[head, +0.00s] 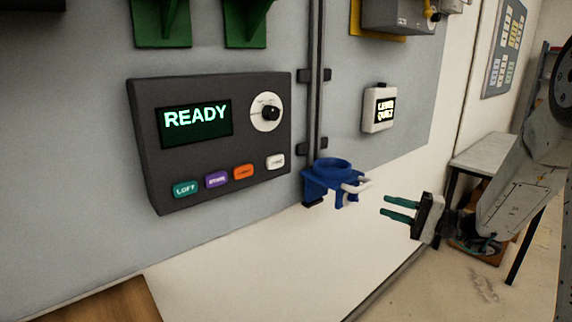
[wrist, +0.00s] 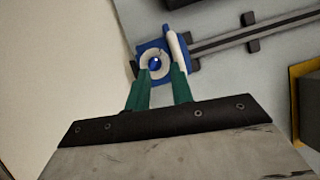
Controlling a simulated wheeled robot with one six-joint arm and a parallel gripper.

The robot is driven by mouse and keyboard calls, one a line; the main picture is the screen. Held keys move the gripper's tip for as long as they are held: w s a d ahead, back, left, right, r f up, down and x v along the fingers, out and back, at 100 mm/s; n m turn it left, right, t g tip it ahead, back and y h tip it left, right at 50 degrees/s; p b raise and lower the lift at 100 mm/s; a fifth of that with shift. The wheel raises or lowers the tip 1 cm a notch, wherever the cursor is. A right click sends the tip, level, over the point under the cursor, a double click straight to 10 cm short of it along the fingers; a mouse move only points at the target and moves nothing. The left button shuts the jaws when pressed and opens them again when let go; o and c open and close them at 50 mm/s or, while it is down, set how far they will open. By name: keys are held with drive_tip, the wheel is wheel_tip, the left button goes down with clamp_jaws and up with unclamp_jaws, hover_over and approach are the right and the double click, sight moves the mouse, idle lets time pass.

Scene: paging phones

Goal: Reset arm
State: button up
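My gripper (head: 385,208) has two green fingers and hangs in the air to the right of a blue wall bracket (head: 327,180) in the head view. The fingers are apart with nothing visible between them, and a gap separates them from the bracket. In the wrist view my gripper (wrist: 163,80) points toward the blue bracket (wrist: 151,47), which has a white ring and a white lever-like part near the fingertips. My grey arm comes in from the right of the head view.
A dark panel (head: 150,110) reads READY, with a knob and several coloured buttons. A small white box (head: 368,115) with a lit display is on the wall. A vertical rail (head: 316,60) runs above the bracket. A table (head: 490,150) stands at the right. Open floor lies below my gripper.

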drive_tip(key=s+a+f+n+g+h, duration=0.1)
drive_tip(key=s+a+g+h, duration=0.25)
drive_tip(key=s+g, duration=0.45)
drive_tip(key=s+a+f+n+g+h, duration=0.1)
drive_tip(key=s+a+g+h, duration=0.25)
drive_tip(key=s, duration=0.75)
drive_tip(key=s+d+r+n+t+h, duration=0.1)
drive_tip(key=s+r+n+h, duration=0.1)
drive_tip(key=s+h, duration=0.3)
drive_tip(key=s+d+r+n+t+h, duration=0.2)
drive_tip(key=s+r+h, duration=0.2)
drive_tip(key=s, duration=0.5)
drive_tip(key=shift+n+h, duration=0.4)
